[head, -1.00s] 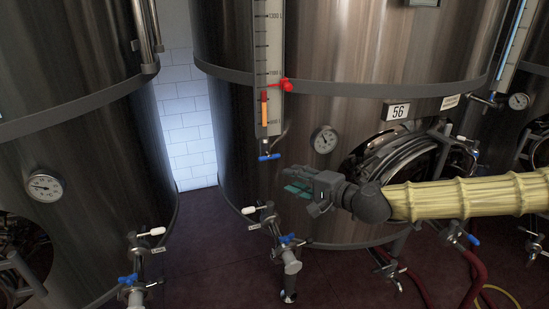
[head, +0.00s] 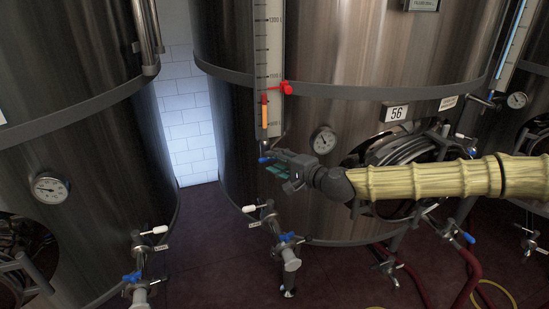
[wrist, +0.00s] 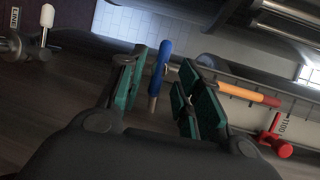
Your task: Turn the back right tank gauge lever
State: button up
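The tank gauge (head: 262,75) is a tall pale scale with an orange column on the front of the tank marked 56. A blue gauge lever (head: 263,160) sits at its lower end, partly covered by my gripper in the head view. My gripper (head: 275,163) is at the lever. In the wrist view the blue lever (wrist: 160,66) stands between the green-padded fingers of my gripper (wrist: 164,72). The fingers are open, with visible gaps on both sides of the lever. I cannot tell the exact depth of the lever between them.
A red marker (head: 287,88) sticks out from the gauge above the lever. A round dial (head: 323,140) and a hatch (head: 400,150) are to the right on the tank. A white-handled valve (head: 249,208) and a blue-handled valve (head: 287,237) lie below. Another tank (head: 75,120) stands left.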

jog(key=shift+w+a+f, duration=0.1)
jog(key=shift+w+a, duration=0.3)
jog(key=shift+w, duration=0.05)
jog(key=shift+c, duration=0.2)
grip_shut()
